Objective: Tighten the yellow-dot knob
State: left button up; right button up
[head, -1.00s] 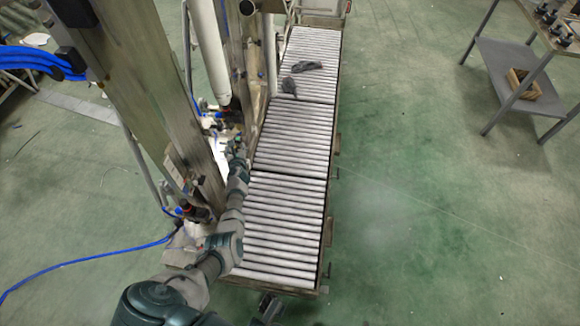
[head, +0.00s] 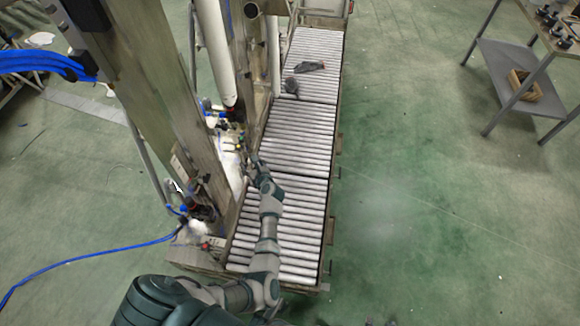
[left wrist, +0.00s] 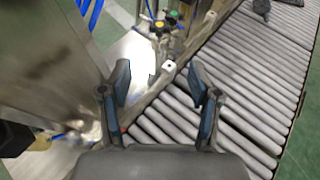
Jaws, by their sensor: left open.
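My left gripper (left wrist: 158,80) is open and empty. Its two fingers point toward the knobs, with a clear gap between. In the head view my left gripper (head: 251,161) is over the left edge of the roller conveyor, close to the valve area; the yellow dot is too small to make out surely there. My right gripper is not in view.
The roller conveyor (head: 292,188) runs along the right of the metal column (head: 150,95). Dark objects (head: 308,66) lie on its far part. Blue hoses (head: 90,257) come in at left. A metal table (head: 520,80) stands at far right; the green floor between is open.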

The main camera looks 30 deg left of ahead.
pick_arm(q)
jog(key=w+d+r+m+t+h, duration=0.1)
jog(key=d+m+t+h, duration=0.1)
jog(key=d+m, duration=0.3)
jog(key=w+d+r+m+t+h+b, duration=0.1)
jog(key=d+m+t, duration=0.3)
jog(key=m, duration=0.8)
jog(key=w+d+r+m+t+h, duration=0.1)
jog(key=d+r+m+t+h, duration=0.2)
jog(key=d+m, duration=0.4)
jog(key=shift+w+r+m+t, duration=0.15)
jog(key=shift+r+m+t, duration=0.05)
jog(key=shift+m+t, duration=0.45)
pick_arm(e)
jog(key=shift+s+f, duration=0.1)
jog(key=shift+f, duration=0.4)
pick_arm(q)
jog(key=shift+d, duration=0.1)
